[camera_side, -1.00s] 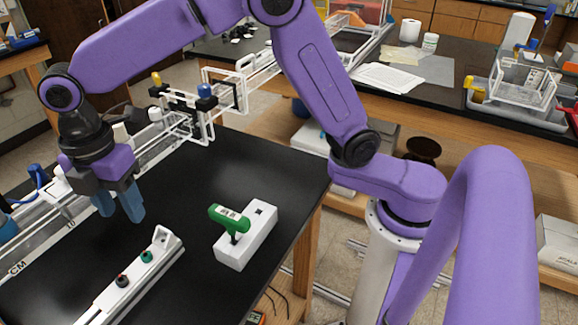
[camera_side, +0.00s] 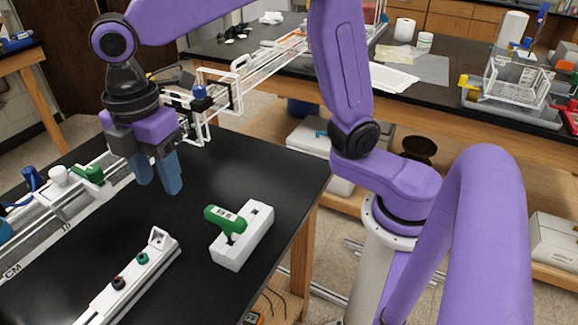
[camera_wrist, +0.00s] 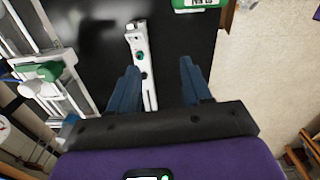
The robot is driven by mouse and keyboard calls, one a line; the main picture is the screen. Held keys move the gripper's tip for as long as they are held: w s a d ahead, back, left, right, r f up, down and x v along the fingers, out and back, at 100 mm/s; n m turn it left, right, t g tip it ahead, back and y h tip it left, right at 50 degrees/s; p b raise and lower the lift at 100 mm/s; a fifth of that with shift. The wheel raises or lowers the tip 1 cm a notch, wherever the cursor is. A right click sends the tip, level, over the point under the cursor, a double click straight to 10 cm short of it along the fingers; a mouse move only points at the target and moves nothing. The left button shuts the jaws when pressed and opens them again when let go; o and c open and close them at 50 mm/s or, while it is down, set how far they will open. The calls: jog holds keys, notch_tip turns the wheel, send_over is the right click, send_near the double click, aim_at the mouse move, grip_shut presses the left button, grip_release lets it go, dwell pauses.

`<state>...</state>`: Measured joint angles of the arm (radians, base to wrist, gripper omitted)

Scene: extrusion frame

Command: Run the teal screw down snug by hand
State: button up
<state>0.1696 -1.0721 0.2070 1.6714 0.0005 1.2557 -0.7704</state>
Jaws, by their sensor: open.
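The teal screw (camera_side: 143,258) stands in a white extrusion (camera_side: 115,292) on the black table, near its raised end bracket. A dark screw (camera_side: 119,282) with a reddish top sits farther along the same extrusion. My gripper (camera_side: 160,190) is open and empty, above the table and behind the extrusion in the side view. In the wrist view my gripper (camera_wrist: 160,75) has its blue fingers apart on either side of the extrusion (camera_wrist: 149,95), and the teal screw (camera_wrist: 140,56) shows beyond the fingertips. A green-handled tool (camera_side: 226,218) stands in a white block (camera_side: 258,232).
Rails and white frames with clamps (camera_side: 95,176) line the table's left side. The black tabletop (camera_side: 240,170) is clear between the gripper and the white block. The table's right edge lies just past the block.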

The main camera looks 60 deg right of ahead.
jog(key=s+d+f+m, duration=0.2)
jog(key=s+d, duration=0.5)
jog(key=s+d+f+m, duration=0.3)
jog(key=s+d, duration=0.4)
jog(key=d, duration=0.1)
jog(key=shift+s+d, duration=0.25)
jog(key=shift+f, duration=0.1)
